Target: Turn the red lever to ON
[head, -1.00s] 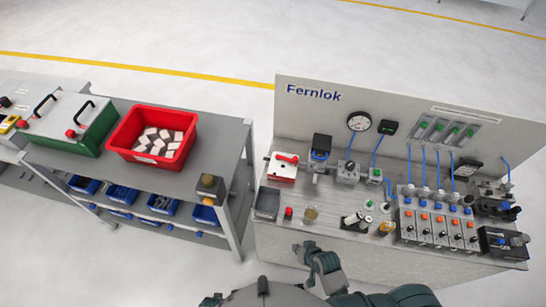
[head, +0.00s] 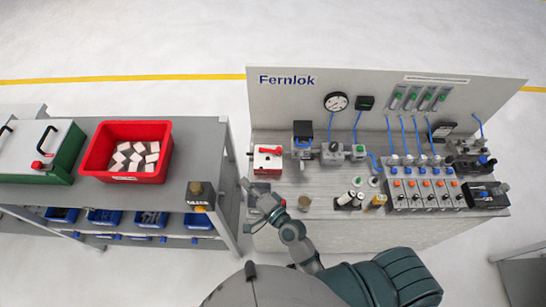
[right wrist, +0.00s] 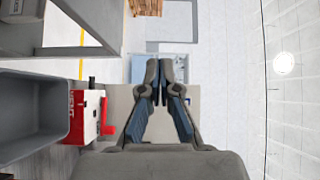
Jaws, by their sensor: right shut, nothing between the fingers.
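The red lever (head: 270,150) sits on a small red and white box (head: 267,164) at the left end of the bench in the head view. In the right wrist view, the lever (right wrist: 107,117) sticks out beside the box (right wrist: 88,113), left of my fingers. Which marking it points to is too small to read. My right gripper (head: 250,188) is in front of the box, over the front left part of the bench, apart from the lever. In the right wrist view, its fingers (right wrist: 159,68) are together and empty. My left gripper is not in view.
A grey bin (right wrist: 30,115) lies left of the box in the right wrist view. A gauge panel (head: 400,85) backs the bench. A shelf with a red crate (head: 88,160) stands left, across a gap.

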